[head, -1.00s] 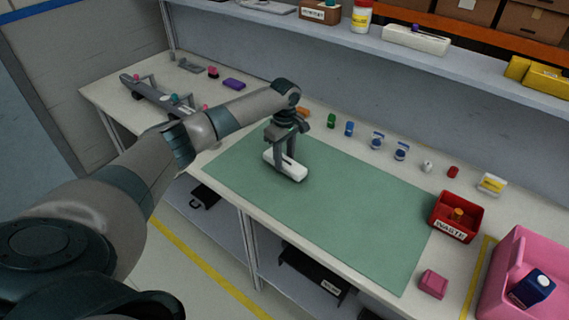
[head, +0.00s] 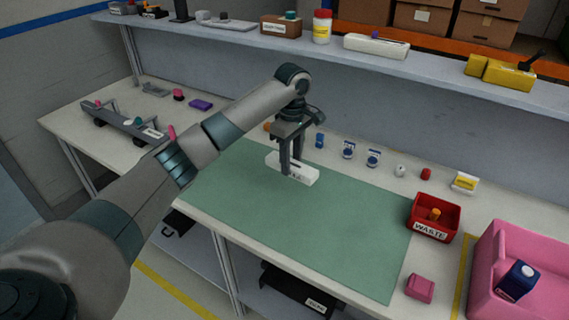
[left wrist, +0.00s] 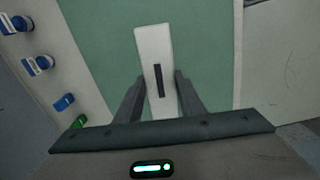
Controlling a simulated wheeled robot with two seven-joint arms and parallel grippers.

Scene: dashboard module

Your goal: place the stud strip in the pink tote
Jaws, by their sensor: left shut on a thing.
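The stud strip (head: 306,176), a white oblong block with a dark slot in its top, is between the fingers of my left gripper (head: 291,167). It appears just above the far part of the green mat; the exact gap is unclear. In the left wrist view the strip (left wrist: 154,50) points away from the palm, with a finger of the left gripper (left wrist: 156,92) on each side. The pink tote (head: 535,250) stands at the far right of the bench, with a dark blue and white carton (head: 517,280) in it. My right gripper is out of view.
A red waste bin (head: 434,215) with an orange item inside and a small pink block (head: 420,288) lie between the green mat (head: 300,235) and the tote. Several small items line the mat's back edge. A shelf (head: 400,70) overhangs the bench's rear.

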